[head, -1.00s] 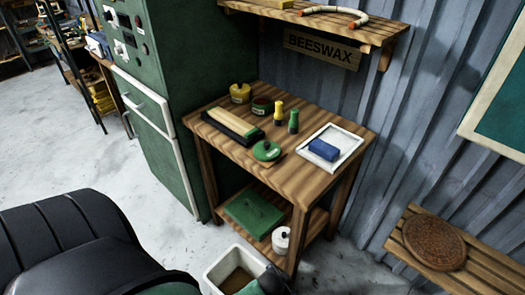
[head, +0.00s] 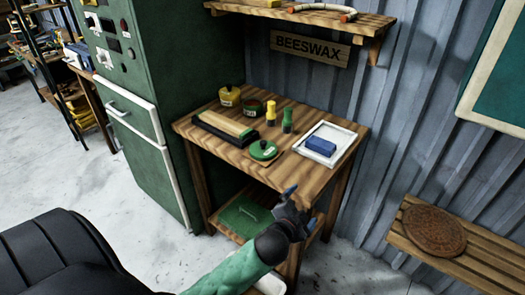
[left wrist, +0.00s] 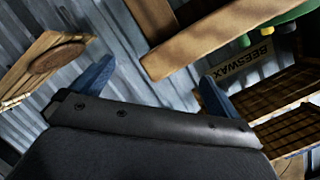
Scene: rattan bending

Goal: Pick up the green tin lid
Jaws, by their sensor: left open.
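The green tin lid (head: 263,150) is round with a small knob and lies near the front edge of the wooden table (head: 230,158). My left gripper (head: 302,207) is in front of the table, below and to the right of the lid, apart from it. Its two blue fingers are spread with nothing between them; they also show in the left wrist view (left wrist: 153,87). A green thing (left wrist: 292,16) peeks over a wooden edge at the top right there; I cannot tell if it is the lid. My right gripper is not in view.
Behind the lid stand a yellow pot (head: 230,95), an open tin (head: 251,107), a yellow bottle (head: 271,110) and a green bottle (head: 287,121). A black-based block (head: 224,128) lies left, a white tray (head: 346,138) with a blue block (head: 320,146) right.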

